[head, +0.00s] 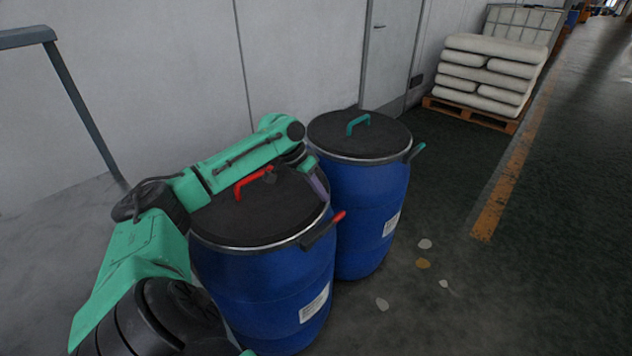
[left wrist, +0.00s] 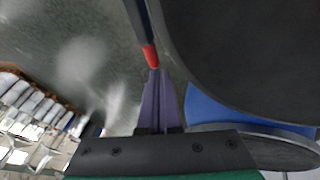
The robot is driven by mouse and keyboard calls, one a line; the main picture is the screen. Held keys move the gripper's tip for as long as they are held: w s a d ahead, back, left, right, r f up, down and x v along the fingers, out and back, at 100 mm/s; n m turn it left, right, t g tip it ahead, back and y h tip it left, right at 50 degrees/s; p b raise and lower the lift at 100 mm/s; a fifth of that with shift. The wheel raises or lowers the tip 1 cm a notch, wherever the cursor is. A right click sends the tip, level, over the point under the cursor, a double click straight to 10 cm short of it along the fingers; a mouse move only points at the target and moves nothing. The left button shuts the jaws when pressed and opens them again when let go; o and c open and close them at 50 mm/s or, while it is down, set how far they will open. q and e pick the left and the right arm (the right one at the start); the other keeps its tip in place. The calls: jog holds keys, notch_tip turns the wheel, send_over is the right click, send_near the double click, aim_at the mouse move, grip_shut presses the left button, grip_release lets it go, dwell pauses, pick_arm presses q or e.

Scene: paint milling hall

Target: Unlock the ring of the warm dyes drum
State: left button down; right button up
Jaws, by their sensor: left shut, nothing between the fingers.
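Two blue drums with black lids and metal rings stand side by side. The nearer drum (head: 265,290) has a red lid handle (head: 252,181) and a dark ring lever with a red tip (head: 338,217). The farther drum (head: 365,195) has a teal lid handle (head: 357,123) and a teal-tipped lever (head: 417,152). The labels are too small to read. My left gripper (head: 319,186) reaches over the nearer lid, its purple fingers at the far rim between the drums. In the left wrist view the shut, empty fingers (left wrist: 159,75) are close to the red tip (left wrist: 151,56); contact is unclear.
A pallet (head: 470,113) of white sacks (head: 490,75) stands behind at the right. A wall runs along the back, with a grey rail (head: 85,110) at the left. The floor right of the drums is open, with a few small spots.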

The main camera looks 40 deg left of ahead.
aim_at(338, 213)
pick_arm(q)
jog(key=x, duration=0.4)
jog(key=shift+w+d+f, duration=0.1)
jog(key=shift+f, duration=0.05)
pick_arm(e)
jog(key=shift+s+a, duration=0.1)
jog(key=shift+s, duration=0.2)
pick_arm(q)
jog(key=shift+d, duration=0.1)
pick_arm(e)
jog(key=shift+d+r, duration=0.15)
jog(key=shift+d, duration=0.05)
pick_arm(q)
jog(key=shift+d+m+p, duration=0.3)
jog(key=shift+p, duration=0.3)
pick_arm(e)
jog(key=shift+s+a+r, duration=0.1)
jog(key=shift+r, duration=0.35)
pick_arm(q)
jog(key=shift+w+d+g+p, duration=0.1)
jog(key=shift+d+g+p, duration=0.1)
jog(key=shift+g+p, duration=0.15)
pick_arm(e)
jog(key=shift+a+r, duration=0.1)
jog(key=shift+r, duration=0.25)
